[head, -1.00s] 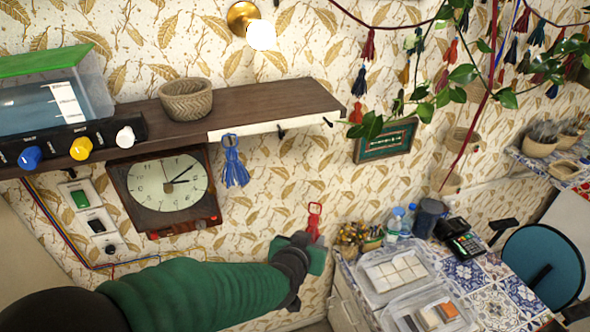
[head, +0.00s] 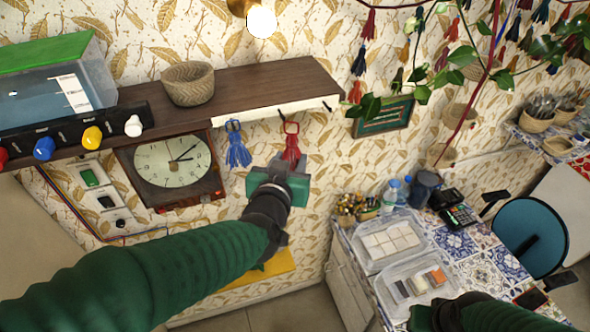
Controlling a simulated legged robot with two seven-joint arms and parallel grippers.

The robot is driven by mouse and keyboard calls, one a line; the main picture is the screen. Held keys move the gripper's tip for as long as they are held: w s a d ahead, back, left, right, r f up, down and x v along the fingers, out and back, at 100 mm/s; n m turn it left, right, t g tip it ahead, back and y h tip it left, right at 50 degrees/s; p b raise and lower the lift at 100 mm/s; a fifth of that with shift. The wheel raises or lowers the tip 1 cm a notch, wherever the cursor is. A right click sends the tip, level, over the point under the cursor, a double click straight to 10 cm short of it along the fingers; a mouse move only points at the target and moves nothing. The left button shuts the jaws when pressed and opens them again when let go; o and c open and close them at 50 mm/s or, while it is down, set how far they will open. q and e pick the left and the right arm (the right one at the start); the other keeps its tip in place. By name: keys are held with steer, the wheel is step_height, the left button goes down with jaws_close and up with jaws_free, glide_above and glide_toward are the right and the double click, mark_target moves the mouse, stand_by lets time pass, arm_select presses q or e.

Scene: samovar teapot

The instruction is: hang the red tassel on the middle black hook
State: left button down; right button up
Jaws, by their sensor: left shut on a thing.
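The red tassel (head: 291,148) is upright in front of the wall below the wooden shelf. My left gripper (head: 287,170) is shut on its lower end, and its fingers hide that part. The tassel's top loop is close to the middle black hook (head: 282,115) on the white strip under the shelf. I cannot tell whether the loop touches the hook. A blue tassel (head: 237,148) hangs at the strip's left end. The right black hook (head: 327,106) is bare. My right gripper (head: 421,318) shows only partly at the bottom edge, fingers not clear.
The shelf (head: 265,82) holds a woven basket (head: 188,84) and a panel with coloured knobs. A clock (head: 172,172) is on the wall left of the blue tassel. A framed picture (head: 384,117) and hanging leaves are to the right. A tiled counter (head: 480,270) holds clear boxes and bottles.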

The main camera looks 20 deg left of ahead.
arm_select(q)
steer(key=shift+w+a+f+b, duration=0.15)
steer(key=shift+w+a+b, duration=0.5)
steer(key=shift+a, duration=0.15)
steer(key=shift+w+a+b, duration=0.2)
steer(key=shift+w+b, duration=0.2)
steer(key=shift+b+x, duration=0.7)
steer(key=shift+x, duration=0.15)
steer(key=shift+w+a+f+b, duration=0.25)
steer(key=shift+w+a+b, duration=0.6)
steer(key=shift+a+b, duration=0.15)
steer(key=shift+d, duration=0.1)
steer(key=c, duration=0.8)
jaws_free()
